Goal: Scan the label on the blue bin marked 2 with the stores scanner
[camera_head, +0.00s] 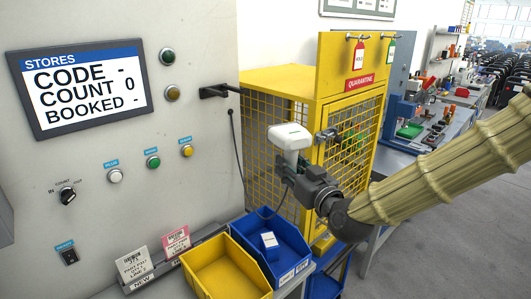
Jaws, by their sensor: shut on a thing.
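My gripper (302,181) is shut on the stores scanner (289,137), which has a white and dark green head. The scanner is held up in the air above the blue bin (302,240), in front of the yellow cage. The blue bin stands open on the bench with a small blue and white box (269,241) inside. A white label (288,277) is on its front wall; its print is too small to read. The stores screen (82,84) reads CODE -, COUNT 0, BOOKED -.
A yellow bin (222,268) stands left of the blue bin. Label cards (134,263) stand in a rack further left. A yellow quarantine cage (283,78) is close behind the scanner. A black holder (216,91) juts from the panel, with a cable (235,150) hanging below.

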